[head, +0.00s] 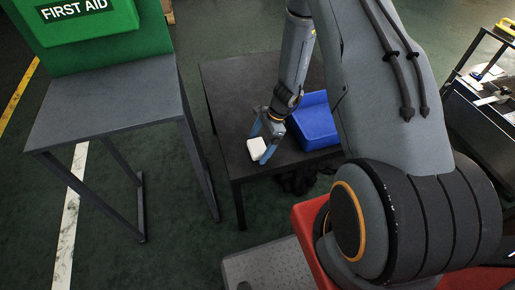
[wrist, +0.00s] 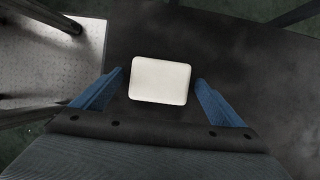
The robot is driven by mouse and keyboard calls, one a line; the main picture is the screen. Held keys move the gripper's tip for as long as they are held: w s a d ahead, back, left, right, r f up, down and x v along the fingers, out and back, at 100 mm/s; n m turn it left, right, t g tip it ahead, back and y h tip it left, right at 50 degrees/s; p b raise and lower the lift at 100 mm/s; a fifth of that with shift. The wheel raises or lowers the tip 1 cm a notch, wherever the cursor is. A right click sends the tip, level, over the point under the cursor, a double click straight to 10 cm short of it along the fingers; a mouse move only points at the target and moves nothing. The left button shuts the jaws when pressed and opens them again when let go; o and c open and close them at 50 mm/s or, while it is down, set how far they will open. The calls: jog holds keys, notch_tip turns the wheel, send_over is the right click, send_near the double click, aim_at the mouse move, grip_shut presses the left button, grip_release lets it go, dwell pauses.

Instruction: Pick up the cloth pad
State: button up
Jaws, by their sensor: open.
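The cloth pad (head: 257,145) is a small white block with rounded edges on the dark table (head: 228,97), near its front edge. In the wrist view the white pad (wrist: 160,80) lies between the two blue fingers, with a gap on each side. My gripper (head: 263,143) is open above the table, its blue fingers pointing down around the pad. It also shows in the wrist view (wrist: 160,82). I cannot tell exactly how high the fingertips are above the table.
A blue bin (head: 312,122) stands on the table just right of my gripper. A grey side table (head: 110,108) with a green first aid box (head: 88,20) is at the left. A dark cart (head: 485,100) with items stands at the far right. Table space left of the pad is clear.

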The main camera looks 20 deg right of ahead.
aim_at(259, 145)
jog(key=c, duration=1.2)
jog(key=shift+c, duration=0.2)
notch_tip(259, 145, up, 10)
jog(key=b, duration=0.1)
jog(key=o, duration=0.4)
jog(key=shift+c, duration=0.9)
